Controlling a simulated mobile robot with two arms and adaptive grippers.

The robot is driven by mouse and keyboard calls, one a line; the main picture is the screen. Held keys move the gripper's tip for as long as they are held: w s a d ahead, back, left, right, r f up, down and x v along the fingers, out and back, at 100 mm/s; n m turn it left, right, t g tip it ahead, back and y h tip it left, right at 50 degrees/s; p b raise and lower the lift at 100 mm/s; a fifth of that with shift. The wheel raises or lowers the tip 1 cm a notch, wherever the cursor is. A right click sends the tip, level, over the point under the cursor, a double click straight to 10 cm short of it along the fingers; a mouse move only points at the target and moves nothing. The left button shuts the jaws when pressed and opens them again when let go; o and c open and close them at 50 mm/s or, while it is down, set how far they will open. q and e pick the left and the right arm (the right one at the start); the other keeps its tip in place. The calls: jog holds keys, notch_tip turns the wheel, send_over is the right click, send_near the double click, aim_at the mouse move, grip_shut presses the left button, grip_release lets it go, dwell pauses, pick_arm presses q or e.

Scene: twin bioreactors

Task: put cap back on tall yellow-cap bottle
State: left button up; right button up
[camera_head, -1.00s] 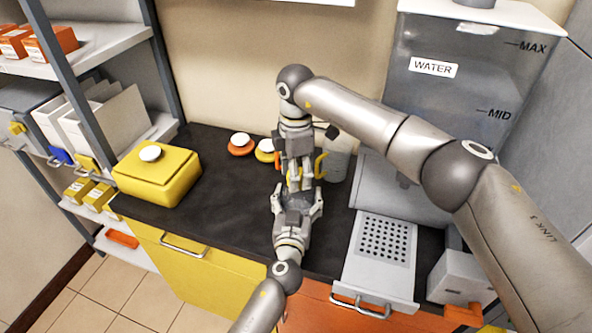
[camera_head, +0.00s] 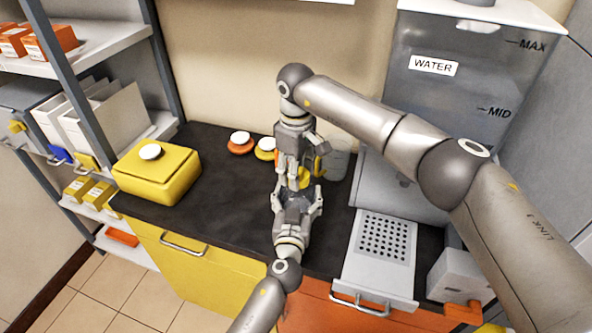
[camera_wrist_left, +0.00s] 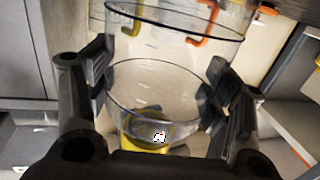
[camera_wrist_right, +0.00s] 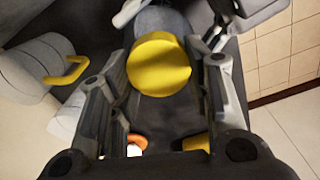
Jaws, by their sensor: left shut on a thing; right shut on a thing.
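The tall bottle shows as a clear round vessel (camera_wrist_left: 155,85) in the left wrist view. My left gripper (camera_head: 298,198) is shut on it, one finger on each side. The yellow cap (camera_wrist_right: 160,65) is between the fingers of my right gripper (camera_wrist_right: 160,90), which is shut on it. In the head view the yellow cap (camera_head: 304,178) shows where the two grippers meet, right gripper on the far side. Grippers hide most of the bottle there, so I cannot tell whether the cap touches its mouth. A yellow part (camera_wrist_left: 145,135) shows low in the left wrist view.
A grey vessel (camera_head: 338,162) with a yellow handle stands close right of the grippers. A yellow box (camera_head: 155,180) is at left, a perforated tray (camera_head: 385,245) at right. The left countertop (camera_head: 232,205) has free room.

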jog(key=o, duration=0.8)
jog(key=shift+c, duration=0.2)
jog(key=shift+r, duration=2.3)
jog(key=shift+c, duration=0.3)
